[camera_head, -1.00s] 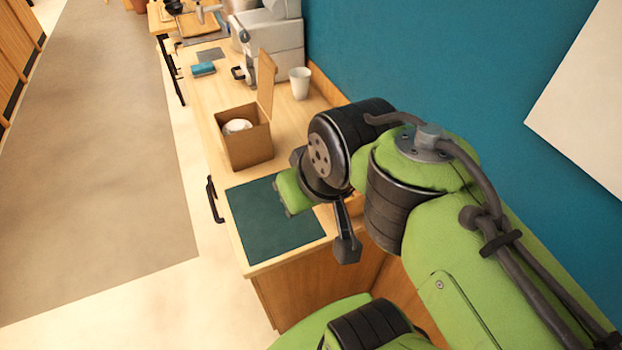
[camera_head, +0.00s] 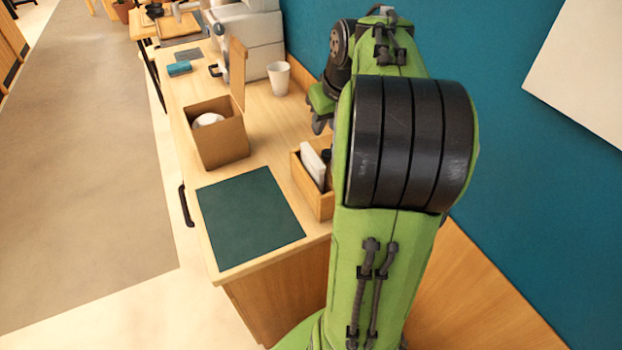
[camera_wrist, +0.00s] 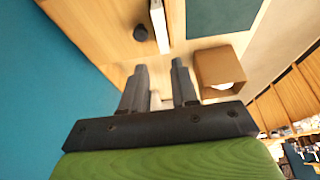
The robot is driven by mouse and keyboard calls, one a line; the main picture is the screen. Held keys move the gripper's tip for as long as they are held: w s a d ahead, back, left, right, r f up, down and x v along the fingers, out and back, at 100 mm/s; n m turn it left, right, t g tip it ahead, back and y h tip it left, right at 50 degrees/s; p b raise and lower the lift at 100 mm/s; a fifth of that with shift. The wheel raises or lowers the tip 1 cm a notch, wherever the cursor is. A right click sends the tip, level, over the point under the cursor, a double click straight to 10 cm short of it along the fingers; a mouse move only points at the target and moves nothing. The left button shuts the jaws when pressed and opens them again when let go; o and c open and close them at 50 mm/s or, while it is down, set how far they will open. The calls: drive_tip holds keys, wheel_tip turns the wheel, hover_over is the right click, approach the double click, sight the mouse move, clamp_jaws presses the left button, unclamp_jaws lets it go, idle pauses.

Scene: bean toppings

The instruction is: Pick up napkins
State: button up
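White napkins (camera_head: 312,165) stand upright in a small wooden caddy (camera_head: 320,204) at the right side of the counter, partly behind my arm. The napkins show as a thin white strip in the wrist view (camera_wrist: 160,28). A dark round-topped item (camera_wrist: 140,33) sits beside them. My gripper (camera_head: 320,122) is above the counter, behind the caddy in the head view, near the wall. In the wrist view my gripper (camera_wrist: 160,68) is open, with nothing between its fingertips. It is apart from the napkins, which lie beyond the fingertips.
A dark green mat (camera_head: 250,218) lies at the near counter end. An open cardboard box (camera_head: 222,145) holding something white stands left of the caddy. A white cup (camera_head: 279,78) and a grey machine (camera_head: 245,45) stand farther back. The teal wall (camera_head: 500,60) bounds the right.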

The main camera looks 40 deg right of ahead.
drive_tip(key=b, duration=0.2)
hover_over(313, 156)
drive_tip(key=s, duration=0.2)
drive_tip(key=f, duration=0.7)
drive_tip(key=shift+s+a+f, duration=0.15)
drive_tip(key=shift+a, duration=0.05)
drive_tip(key=b+x, duration=0.1)
drive_tip(key=x, duration=0.4)
drive_tip(key=shift+a+f, duration=0.1)
drive_tip(key=shift+f, duration=0.15)
drive_tip(key=shift+r, duration=0.1)
drive_tip(key=shift+f, duration=0.25)
clamp_jaws()
